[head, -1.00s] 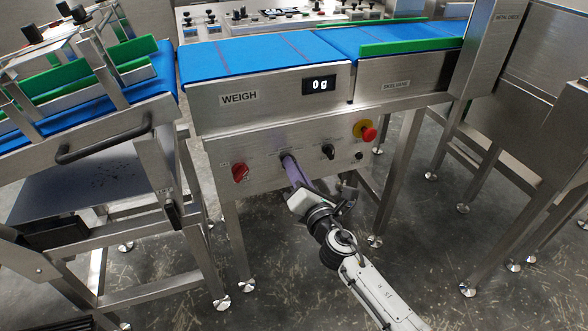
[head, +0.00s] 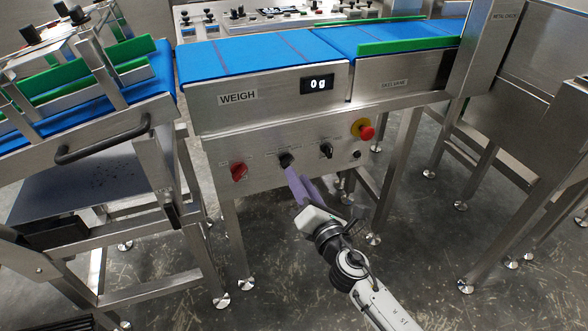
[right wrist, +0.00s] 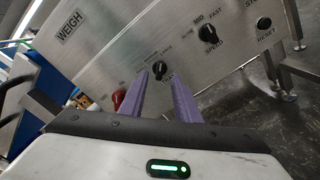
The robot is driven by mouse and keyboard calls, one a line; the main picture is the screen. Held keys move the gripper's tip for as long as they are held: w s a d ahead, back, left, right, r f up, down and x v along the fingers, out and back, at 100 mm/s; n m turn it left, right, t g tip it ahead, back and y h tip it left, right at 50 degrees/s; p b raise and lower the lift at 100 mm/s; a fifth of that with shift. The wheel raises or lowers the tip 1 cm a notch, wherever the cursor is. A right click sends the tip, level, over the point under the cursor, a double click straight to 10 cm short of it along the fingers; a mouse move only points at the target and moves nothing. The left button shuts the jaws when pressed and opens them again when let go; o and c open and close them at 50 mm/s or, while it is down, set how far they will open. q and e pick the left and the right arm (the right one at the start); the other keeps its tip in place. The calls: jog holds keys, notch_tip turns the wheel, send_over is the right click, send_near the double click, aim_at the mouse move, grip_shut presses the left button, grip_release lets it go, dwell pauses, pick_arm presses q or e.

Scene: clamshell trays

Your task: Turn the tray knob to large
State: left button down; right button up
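The tray knob (head: 285,160) is a small black knob on the steel front panel under the weigh belt. It also shows in the right wrist view (right wrist: 160,70), just beyond the fingertips, with small labels around it too blurred to read surely. I cannot tell which label it points to. My right gripper (head: 292,172) has purple fingers and is a little below and in front of the knob. In the right wrist view the fingers (right wrist: 162,88) are apart with nothing between them, and the knob is clear of them. My left gripper is not in view.
A black speed knob (head: 326,150) is right of the tray knob, and a red switch (head: 238,172) is left of it. A red emergency stop button (head: 367,132) and a black reset button (head: 357,155) are farther right. The display (head: 318,84) reads 0 g.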

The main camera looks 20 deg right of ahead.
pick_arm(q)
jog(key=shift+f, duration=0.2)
pick_arm(e)
jog(key=s, duration=0.5)
jog(key=shift+s+d, duration=0.1)
jog(key=shift+s, duration=0.1)
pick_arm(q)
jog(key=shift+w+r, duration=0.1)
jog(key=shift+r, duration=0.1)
